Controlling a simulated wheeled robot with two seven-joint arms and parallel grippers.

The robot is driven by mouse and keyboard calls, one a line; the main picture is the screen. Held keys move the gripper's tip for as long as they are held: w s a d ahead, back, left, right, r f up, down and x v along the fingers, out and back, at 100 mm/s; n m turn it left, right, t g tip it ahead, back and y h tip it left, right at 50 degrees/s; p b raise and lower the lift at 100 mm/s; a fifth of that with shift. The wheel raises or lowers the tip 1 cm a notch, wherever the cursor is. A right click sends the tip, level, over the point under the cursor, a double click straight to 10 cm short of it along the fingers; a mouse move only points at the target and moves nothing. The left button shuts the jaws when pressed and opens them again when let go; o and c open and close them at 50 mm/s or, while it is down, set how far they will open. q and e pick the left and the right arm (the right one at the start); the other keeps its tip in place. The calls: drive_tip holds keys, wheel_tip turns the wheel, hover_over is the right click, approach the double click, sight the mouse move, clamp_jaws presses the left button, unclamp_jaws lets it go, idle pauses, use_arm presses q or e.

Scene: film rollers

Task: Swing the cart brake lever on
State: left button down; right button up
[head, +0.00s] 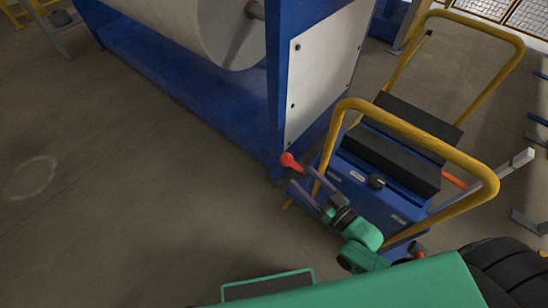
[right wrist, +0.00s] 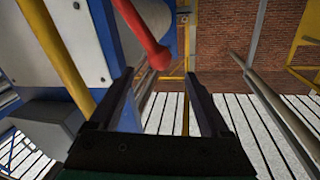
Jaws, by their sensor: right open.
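The blue cart (head: 352,185) with yellow tube handles (head: 470,165) stands right of centre in the head view. The brake lever's red ball knob (head: 288,160) shows at the cart's near left side. In the right wrist view the red knob (right wrist: 159,57) ends a red rod that comes down from the top edge. My right gripper (head: 302,177) is open, its two fingers pointing toward the knob. In the right wrist view the knob appears between and just beyond the fingertips (right wrist: 158,74), and nothing is gripped. My left gripper is not in view.
A blue machine frame (head: 190,100) with a large pale roll (head: 210,30) and a grey side panel (head: 318,75) stands behind the lever. Black pads (head: 390,160) top the cart. A metal bar (head: 515,160) sticks out right. Floor at left is clear.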

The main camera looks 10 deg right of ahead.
drive_tip(key=x, duration=1.2)
drive_tip(key=shift+w, duration=0.15)
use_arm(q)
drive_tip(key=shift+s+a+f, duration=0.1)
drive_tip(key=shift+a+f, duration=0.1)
use_arm(e)
drive_tip(key=shift+a, duration=0.1)
clamp_jaws()
